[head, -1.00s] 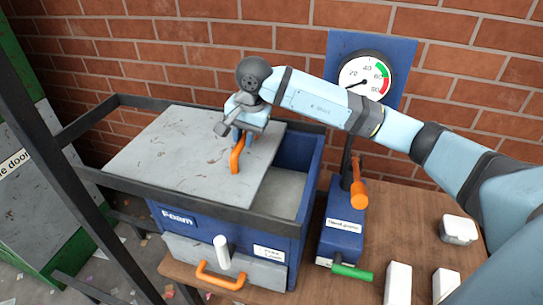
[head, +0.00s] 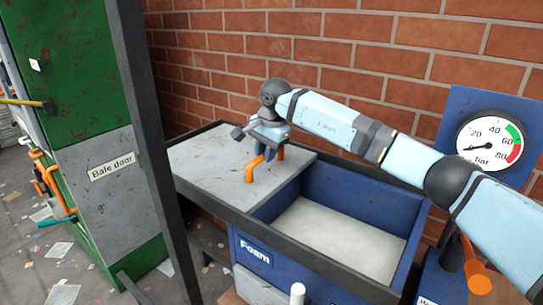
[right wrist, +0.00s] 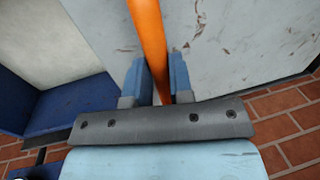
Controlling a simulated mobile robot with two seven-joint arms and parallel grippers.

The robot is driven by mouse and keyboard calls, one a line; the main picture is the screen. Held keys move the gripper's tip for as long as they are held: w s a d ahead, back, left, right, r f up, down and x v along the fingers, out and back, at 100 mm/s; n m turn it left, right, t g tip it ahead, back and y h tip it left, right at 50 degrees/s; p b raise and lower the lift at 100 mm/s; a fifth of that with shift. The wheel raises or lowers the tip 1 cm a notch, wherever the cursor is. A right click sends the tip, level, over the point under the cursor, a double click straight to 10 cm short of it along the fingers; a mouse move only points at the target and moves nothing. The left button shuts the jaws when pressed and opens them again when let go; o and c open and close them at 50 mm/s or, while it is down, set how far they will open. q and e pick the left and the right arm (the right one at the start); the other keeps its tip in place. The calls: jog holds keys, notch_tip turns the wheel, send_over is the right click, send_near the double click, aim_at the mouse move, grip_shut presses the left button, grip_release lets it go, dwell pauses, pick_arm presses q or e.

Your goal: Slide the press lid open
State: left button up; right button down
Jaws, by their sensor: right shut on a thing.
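The press lid (head: 215,172) is a scuffed grey plate with an orange handle (head: 250,171). It lies over the left part of the blue press box marked Foam (head: 345,195), and the right part of the box is uncovered, showing a pale grey inside (head: 335,232). My right gripper (head: 266,152) is shut on the orange handle. In the right wrist view the two blue fingers (right wrist: 157,82) sit on both sides of the orange handle bar (right wrist: 149,35), with the lid (right wrist: 215,45) behind. My left gripper is not in view.
A dark post (head: 150,130) stands in front of the lid's left side. A green cabinet with a Bale door label (head: 112,168) is at the left. A pressure gauge (head: 488,142) is at the right, before a brick wall (head: 330,50). An orange-knobbed lever (head: 478,283) is below it.

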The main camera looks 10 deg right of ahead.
jog(key=c, duration=1)
grip_release()
jog(key=shift+r, duration=0.1)
jog(key=r, duration=0.4)
jog(key=s+d+r, duration=0.1)
jog(key=r, duration=0.4)
jog(key=s+r+b, duration=0.1)
jog(key=r, duration=0.3)
jog(key=shift+d+r, duration=0.2)
jog(key=shift+d, duration=0.2)
